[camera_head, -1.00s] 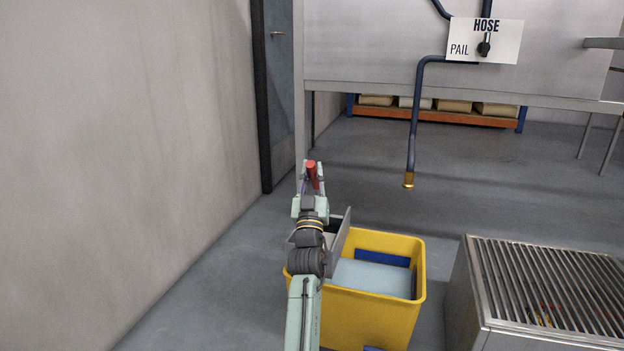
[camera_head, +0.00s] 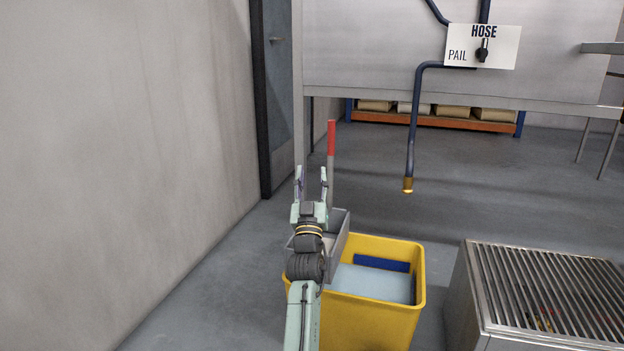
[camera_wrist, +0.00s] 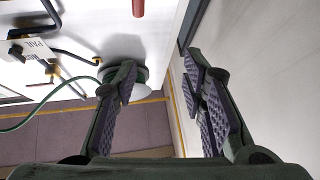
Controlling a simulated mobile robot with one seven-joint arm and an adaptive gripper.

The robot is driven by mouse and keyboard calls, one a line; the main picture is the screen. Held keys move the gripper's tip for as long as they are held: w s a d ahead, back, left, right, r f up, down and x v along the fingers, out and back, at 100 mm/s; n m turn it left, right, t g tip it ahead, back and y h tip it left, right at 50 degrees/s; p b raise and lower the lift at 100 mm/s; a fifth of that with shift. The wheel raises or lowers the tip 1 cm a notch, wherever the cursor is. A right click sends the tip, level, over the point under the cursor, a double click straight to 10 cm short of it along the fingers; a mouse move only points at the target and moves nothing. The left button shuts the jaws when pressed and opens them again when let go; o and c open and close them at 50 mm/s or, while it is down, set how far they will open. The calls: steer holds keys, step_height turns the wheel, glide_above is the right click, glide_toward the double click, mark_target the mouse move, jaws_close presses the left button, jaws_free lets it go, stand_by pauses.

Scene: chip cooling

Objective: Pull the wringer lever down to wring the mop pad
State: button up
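The wringer lever (camera_head: 331,165) stands nearly upright, a grey rod with a red grip (camera_head: 331,138). It rises behind the grey wringer box (camera_head: 340,235) on the left side of the yellow pail (camera_head: 367,320). My gripper (camera_head: 311,175) is open and empty, just left of the rod and below the red grip in the head view. In the wrist view my gripper (camera_wrist: 160,65) shows both fingers spread, with the red grip (camera_wrist: 138,8) at the top edge, beyond the fingertips. I cannot make out the mop pad; my arm hides part of the wringer.
The pail holds pale liquid (camera_head: 370,283) and has a blue patch (camera_head: 382,263) inside. A hose pipe (camera_head: 411,130) with a brass end hangs behind it. A slatted metal unit (camera_head: 545,290) stands right. A wall (camera_head: 120,150) bounds the left.

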step_height(320, 180, up, 10)
stand_by(0.5)
